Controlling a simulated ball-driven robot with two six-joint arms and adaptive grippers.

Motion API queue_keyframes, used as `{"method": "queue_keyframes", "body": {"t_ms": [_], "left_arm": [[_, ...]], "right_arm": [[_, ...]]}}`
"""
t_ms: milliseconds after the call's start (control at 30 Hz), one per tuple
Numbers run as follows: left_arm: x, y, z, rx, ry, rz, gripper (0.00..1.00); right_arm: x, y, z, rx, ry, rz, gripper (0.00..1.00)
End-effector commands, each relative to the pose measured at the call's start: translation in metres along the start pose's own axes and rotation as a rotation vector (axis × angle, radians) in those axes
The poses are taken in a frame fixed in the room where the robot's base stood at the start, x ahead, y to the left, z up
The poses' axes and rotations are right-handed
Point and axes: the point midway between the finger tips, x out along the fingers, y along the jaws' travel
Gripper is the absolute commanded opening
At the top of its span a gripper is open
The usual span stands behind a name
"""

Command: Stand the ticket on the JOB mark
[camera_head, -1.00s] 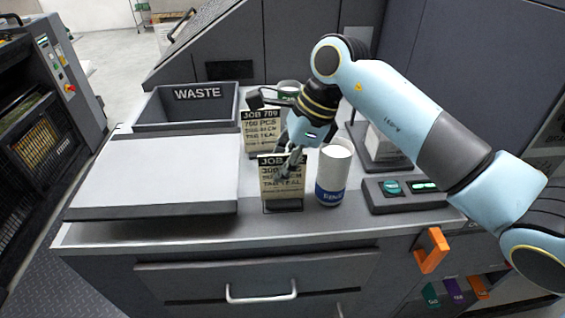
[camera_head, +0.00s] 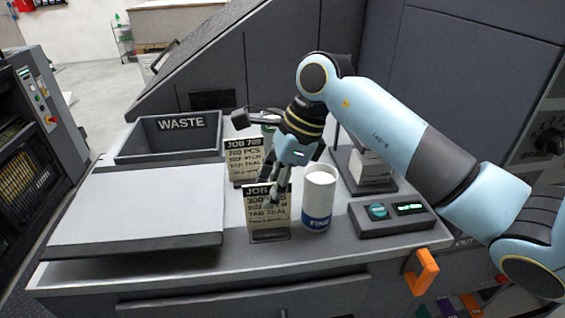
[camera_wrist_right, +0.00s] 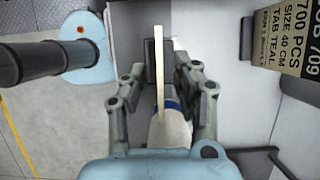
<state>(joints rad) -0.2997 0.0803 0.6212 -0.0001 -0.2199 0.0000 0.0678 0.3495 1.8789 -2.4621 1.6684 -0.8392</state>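A cream ticket with a black JOB header (camera_head: 262,220) stands upright near the counter's front edge, with a dark outline at its foot. My right gripper (camera_head: 277,190) reaches down over its top and hides part of the header. In the right wrist view the ticket (camera_wrist_right: 158,75) is edge-on between the fingers (camera_wrist_right: 166,62). A gap shows between it and the right-hand finger, so the gripper looks open around it. A second ticket, JOB 709 (camera_head: 243,160), stands behind; it also shows in the wrist view (camera_wrist_right: 290,50). My left gripper is out of view.
A white cylinder with a blue band (camera_head: 318,200) stands close right of the front ticket. A control box with a green display (camera_head: 392,217) is further right. A grey WASTE bin (camera_head: 168,138) and a flat light board (camera_head: 140,210) lie left.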

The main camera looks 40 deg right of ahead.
Motion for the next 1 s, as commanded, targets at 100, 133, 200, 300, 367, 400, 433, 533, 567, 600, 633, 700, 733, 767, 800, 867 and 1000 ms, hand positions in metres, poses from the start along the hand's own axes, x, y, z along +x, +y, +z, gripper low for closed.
{"method": "queue_keyframes", "body": {"t_ms": [100, 133, 200, 300, 367, 400, 433, 533, 567, 600, 633, 700, 733, 767, 800, 867, 1000], "left_arm": [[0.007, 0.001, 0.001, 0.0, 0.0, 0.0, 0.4], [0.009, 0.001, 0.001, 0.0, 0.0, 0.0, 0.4], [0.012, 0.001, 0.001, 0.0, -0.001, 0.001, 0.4], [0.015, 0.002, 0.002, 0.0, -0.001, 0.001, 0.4], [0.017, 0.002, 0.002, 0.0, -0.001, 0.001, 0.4], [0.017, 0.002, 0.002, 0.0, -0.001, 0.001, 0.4], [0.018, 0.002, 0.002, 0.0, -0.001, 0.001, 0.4], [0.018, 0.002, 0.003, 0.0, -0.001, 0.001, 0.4], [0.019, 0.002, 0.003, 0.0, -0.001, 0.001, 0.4], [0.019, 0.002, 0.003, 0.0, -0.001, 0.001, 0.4], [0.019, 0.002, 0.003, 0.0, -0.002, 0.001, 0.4], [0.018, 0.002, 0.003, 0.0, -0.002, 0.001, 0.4], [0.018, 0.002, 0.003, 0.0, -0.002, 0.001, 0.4], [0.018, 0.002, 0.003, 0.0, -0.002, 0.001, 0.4], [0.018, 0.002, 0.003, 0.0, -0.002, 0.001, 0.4], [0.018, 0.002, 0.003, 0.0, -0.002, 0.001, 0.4], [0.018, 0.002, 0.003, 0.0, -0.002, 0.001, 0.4]], "right_arm": [[-0.026, -0.001, -0.002, -0.006, 0.004, -0.006, 0.29], [-0.033, -0.001, -0.002, -0.006, 0.005, -0.006, 0.29], [-0.05, -0.002, -0.002, -0.005, 0.006, -0.006, 0.29], [-0.07, -0.002, -0.002, -0.005, 0.004, -0.006, 0.29], [-0.081, -0.001, -0.002, -0.004, 0.005, -0.004, 0.29], [-0.086, -0.001, -0.002, -0.003, 0.005, -0.004, 0.29], [-0.089, -0.001, -0.001, -0.003, 0.003, -0.003, 0.29], [-0.098, 0.0, -0.001, -0.002, 0.002, -0.001, 0.29], [-0.099, 0.0, -0.001, -0.002, 0.002, -0.001, 0.29], [-0.1, 0.0, 0.0, -0.001, 0.002, -0.001, 0.29], [-0.101, 0.0, 0.0, -0.001, 0.001, 0.0, 0.29], [-0.101, 0.0, 0.0, 0.0, 0.001, 0.001, 0.29], [-0.101, 0.0, 0.0, 0.0, 0.001, 0.001, 0.29], [-0.101, 0.0, 0.0, 0.0, 0.001, 0.001, 0.29], [-0.101, 0.0, 0.0, 0.0, 0.001, 0.001, 0.29], [-0.101, 0.0, 0.0, 0.0, 0.001, 0.001, 0.29], [-0.101, 0.0, 0.0, 0.0, 0.001, 0.0, 0.29]]}}
